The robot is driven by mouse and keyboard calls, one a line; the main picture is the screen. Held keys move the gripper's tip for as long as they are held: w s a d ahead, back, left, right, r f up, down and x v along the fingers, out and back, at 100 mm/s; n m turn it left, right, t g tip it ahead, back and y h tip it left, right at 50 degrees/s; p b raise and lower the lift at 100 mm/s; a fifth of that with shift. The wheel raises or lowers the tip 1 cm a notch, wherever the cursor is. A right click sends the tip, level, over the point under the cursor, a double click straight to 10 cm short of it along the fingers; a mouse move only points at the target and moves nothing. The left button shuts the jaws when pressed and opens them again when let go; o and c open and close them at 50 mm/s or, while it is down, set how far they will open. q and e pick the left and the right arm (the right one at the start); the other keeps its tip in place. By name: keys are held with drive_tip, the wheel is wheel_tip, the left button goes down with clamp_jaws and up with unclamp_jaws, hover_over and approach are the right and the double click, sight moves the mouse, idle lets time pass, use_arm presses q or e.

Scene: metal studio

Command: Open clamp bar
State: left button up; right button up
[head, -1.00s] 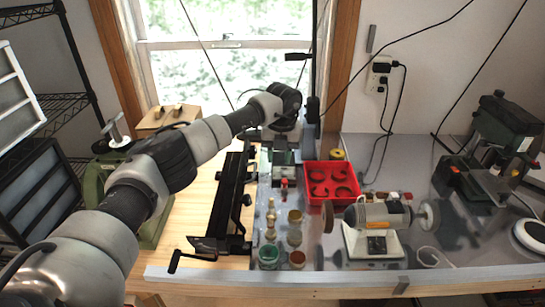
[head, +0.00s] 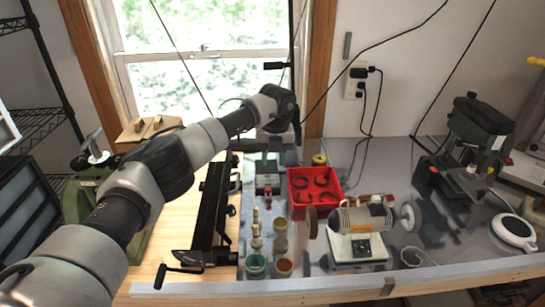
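A long black bar tool (head: 210,215) with a crank handle at its near end lies on the left part of the bench. It looks like the clamp bar, but I cannot tell whether it is open or closed. My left arm reaches over the bench from the lower left. My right gripper is out of view.
A red bin (head: 315,190) with dark rings, a bench grinder (head: 362,222) and small pots (head: 255,264) stand right of the bar. A drill press (head: 478,135) stands further right. A black handle (head: 275,66) stands out near the window.

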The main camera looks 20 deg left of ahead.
use_arm(q)
wheel_tip(320, 180, up, 11)
drive_tip(key=b, duration=0.3)
drive_tip(key=shift+w+d, duration=0.15)
drive_tip(key=shift+d, duration=0.05)
drive_tip(key=shift+f, duration=0.15)
